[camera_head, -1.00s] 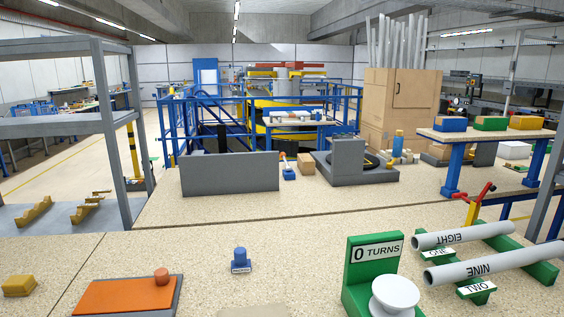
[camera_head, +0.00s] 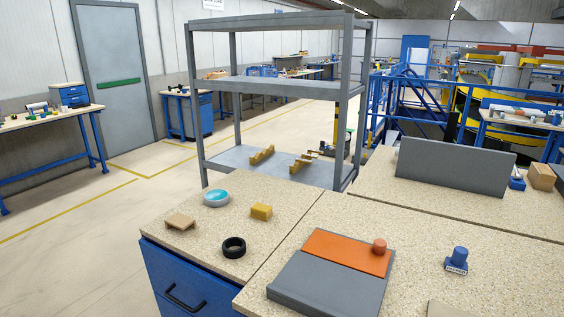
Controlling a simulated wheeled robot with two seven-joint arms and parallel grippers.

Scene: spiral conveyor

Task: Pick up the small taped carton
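No carton with clearly visible tape shows. A small tan box (camera_head: 541,177) sits at the right on the far worktop, by the end of a grey upright panel; it is too small to tell whether it has tape. A flat tan piece (camera_head: 181,222) lies at the near left on the worktop above the blue drawers; I cannot tell whether it is a carton. Neither of my grippers shows in the head view.
Near the flat piece are a teal-topped round dish (camera_head: 216,198), a yellow block (camera_head: 261,211) and a black ring (camera_head: 234,247). An orange-and-grey board (camera_head: 330,283) with an orange knob and a blue stamp (camera_head: 457,258) lie right. A grey shelf rack (camera_head: 275,85) stands behind.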

